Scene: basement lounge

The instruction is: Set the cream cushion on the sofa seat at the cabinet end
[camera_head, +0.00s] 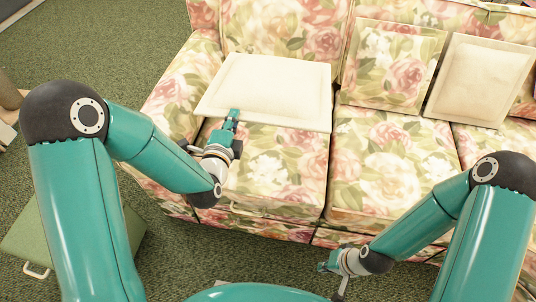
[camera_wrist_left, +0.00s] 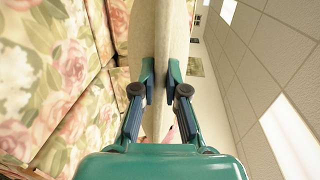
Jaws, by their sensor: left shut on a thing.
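A cream cushion (camera_head: 272,88) is over the left end of the floral sofa (camera_head: 385,165), lying roughly flat above the left seat. My left gripper (camera_head: 233,118) is shut on the cushion's front edge. In the left wrist view the left gripper (camera_wrist_left: 161,80) pinches the cushion (camera_wrist_left: 172,30) between its two fingers. I cannot tell whether the cushion's underside touches the seat. My right gripper (camera_head: 330,265) is low in front of the sofa, away from the cushion; its fingers are too small to read. No cabinet can be made out for certain.
A floral cushion (camera_head: 392,65) and a second cream cushion (camera_head: 480,80) lean against the sofa back in the middle and right. A green box-like thing with a handle (camera_head: 40,240) is on the dark green carpet at the left. The middle seat's front is clear.

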